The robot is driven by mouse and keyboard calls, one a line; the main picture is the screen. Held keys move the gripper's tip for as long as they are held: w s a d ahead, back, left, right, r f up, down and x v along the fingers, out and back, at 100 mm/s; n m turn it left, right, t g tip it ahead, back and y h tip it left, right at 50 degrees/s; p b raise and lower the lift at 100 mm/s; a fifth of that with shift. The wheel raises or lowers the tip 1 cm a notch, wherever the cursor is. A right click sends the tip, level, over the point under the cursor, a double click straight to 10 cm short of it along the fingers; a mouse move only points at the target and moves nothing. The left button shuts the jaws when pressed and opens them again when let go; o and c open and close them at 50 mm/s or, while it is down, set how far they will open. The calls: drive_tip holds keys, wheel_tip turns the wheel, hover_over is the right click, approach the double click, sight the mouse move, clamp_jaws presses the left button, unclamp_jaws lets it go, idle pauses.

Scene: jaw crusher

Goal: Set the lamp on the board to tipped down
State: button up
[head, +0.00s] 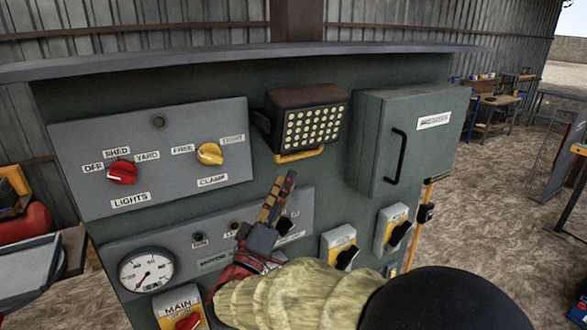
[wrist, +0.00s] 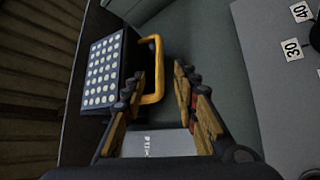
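The lamp (head: 310,125) is a dark box with a grid of pale round lights, mounted on the green board (head: 360,85). Its lit face points outward from the board. A yellow handle (head: 299,156) runs along its lower edge. In the wrist view the lamp (wrist: 103,72) is at left, with the handle (wrist: 156,70) on its right side. My gripper (head: 288,178) is just below the handle, apart from it in the head view. In the wrist view my gripper (wrist: 160,76) is open, and the handle shows between the fingertips; the depth gap is unclear.
A grey panel with a red knob (head: 121,172) and a yellow knob (head: 209,154) is left of the lamp. A grey cabinet (head: 412,140) with a black handle is close on the right. Below are a gauge (head: 147,271) and several switches.

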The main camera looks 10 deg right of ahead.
drive_tip(key=shift+v, duration=1.45)
drive_tip(key=shift+c, duration=0.3)
